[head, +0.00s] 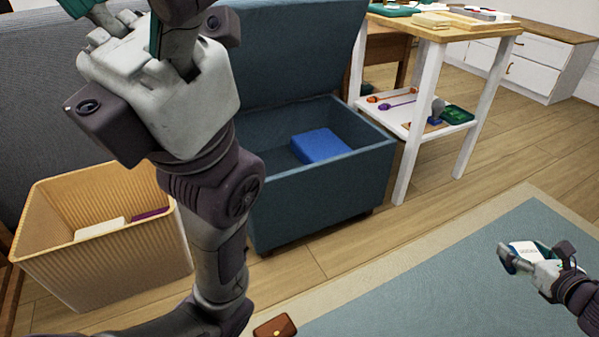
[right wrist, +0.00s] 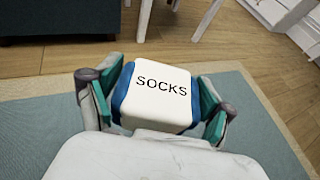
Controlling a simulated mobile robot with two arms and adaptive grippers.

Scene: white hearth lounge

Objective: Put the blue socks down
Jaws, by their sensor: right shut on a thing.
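The blue socks (right wrist: 158,95) are a bundle with blue sides and a white band reading "SOCKS". In the right wrist view they sit between the teal pads of my right gripper (right wrist: 160,100), which is shut on them. In the head view the right gripper (head: 522,256) holds the socks (head: 527,249) above the blue-grey rug (head: 440,285) at the right. My left arm stands large in the left foreground. Its gripper (head: 118,18) is at the top left, partly cut off by the frame edge, and its opening is unclear.
An open teal storage ottoman (head: 320,200) holds a blue folded item (head: 321,146). A ribbed tan basket (head: 110,265) holds white and purple items. A side table (head: 450,32) has small objects on its top and lower shelf. A brown wallet-like thing (head: 275,327) lies below. Much rug is clear.

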